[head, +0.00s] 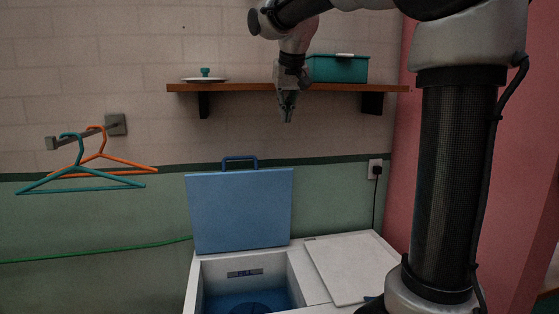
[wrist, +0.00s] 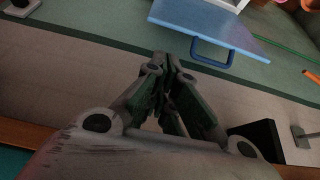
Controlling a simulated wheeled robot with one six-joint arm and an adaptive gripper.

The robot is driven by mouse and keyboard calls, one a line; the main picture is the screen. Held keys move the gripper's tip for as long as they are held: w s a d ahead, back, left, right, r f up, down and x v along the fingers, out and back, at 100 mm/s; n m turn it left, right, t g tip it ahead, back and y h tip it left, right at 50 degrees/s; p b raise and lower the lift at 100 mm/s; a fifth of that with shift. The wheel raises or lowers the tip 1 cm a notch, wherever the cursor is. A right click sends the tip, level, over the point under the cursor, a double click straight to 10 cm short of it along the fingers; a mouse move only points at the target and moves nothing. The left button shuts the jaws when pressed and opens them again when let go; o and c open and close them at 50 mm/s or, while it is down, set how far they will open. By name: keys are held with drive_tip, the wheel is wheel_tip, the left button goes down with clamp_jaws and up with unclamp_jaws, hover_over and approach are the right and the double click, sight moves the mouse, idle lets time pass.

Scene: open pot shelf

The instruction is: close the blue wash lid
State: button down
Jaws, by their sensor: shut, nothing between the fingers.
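The blue wash lid (head: 238,212) stands open, upright at the back of the white washer (head: 342,269), with a blue handle (head: 240,160) on its top edge. Below it the open wash tub (head: 245,288) shows a blue inside. My gripper (head: 287,118) is shut and empty, pointing down in front of the shelf, above and to the right of the lid's handle. In the wrist view, my gripper (wrist: 172,58) has its fingertips together. The lid (wrist: 215,25) and its handle (wrist: 212,55) lie beyond the fingertips there, apart from them.
A wooden shelf (head: 240,88) holds a teal box (head: 338,69) and a plate (head: 205,80) with a teal knob. Teal and orange hangers (head: 80,180) hang at the left. A white lid (head: 344,268) covers the washer's right side. A plug (head: 376,170) is on the wall.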

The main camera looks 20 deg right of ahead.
drive_tip(key=x, duration=1.8)
